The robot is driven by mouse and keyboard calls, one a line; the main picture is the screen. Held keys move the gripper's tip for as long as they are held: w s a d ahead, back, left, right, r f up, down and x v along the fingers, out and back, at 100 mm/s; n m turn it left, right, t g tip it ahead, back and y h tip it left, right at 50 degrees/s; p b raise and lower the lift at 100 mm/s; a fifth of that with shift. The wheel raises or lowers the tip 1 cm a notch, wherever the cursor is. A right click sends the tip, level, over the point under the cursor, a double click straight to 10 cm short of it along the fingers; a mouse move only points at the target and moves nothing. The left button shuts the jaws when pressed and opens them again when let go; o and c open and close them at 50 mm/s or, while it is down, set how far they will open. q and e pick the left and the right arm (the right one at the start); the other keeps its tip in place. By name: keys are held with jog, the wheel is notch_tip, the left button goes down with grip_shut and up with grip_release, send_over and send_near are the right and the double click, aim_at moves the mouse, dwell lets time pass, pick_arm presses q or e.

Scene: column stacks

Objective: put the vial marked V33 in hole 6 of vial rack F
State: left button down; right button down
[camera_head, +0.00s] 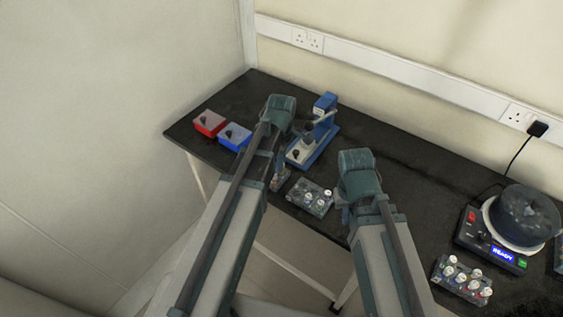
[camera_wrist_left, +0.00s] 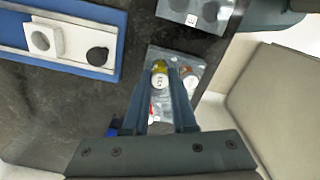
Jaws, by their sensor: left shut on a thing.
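My left gripper (camera_head: 277,184) is over a small grey rack (camera_head: 283,177) near the table's front edge, mostly hidden by my arm. In the left wrist view, my left gripper (camera_wrist_left: 162,76) is shut on a vial (camera_wrist_left: 158,81) with a white marked cap and a yellow part; its mark is too small to read. The same rack (camera_wrist_left: 177,58) lies beneath it, with another white-capped vial (camera_wrist_left: 190,80) beside the right finger. I cannot tell whether the held vial is clear of the rack. My right gripper (camera_head: 342,203) is by the second rack; its jaws are unclear.
A second rack (camera_head: 299,203) with several vials stands close by. A blue and white press (camera_head: 313,147) stands behind, with red (camera_head: 209,123) and blue (camera_head: 235,136) boxes left. At right are a round machine reading READY (camera_head: 503,255) and another vial rack (camera_head: 445,283).

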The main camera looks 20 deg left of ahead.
pick_arm(q)
jog(key=shift+f, duration=0.25)
pick_arm(e)
jog(key=shift+f, duration=0.25)
pick_arm(q)
jog(key=shift+f+b, duration=0.4)
jog(key=shift+b, duration=0.2)
pick_arm(e)
jog(key=shift+f, duration=0.35)
pick_arm(q)
jog(key=shift+c, duration=1.7)
grip_release()
jog(key=shift+r, duration=0.1)
jog(key=shift+r+p, duration=3)
jog(key=shift+p, duration=0.05)
pick_arm(e)
notch_tip(320, 180, up, 6)
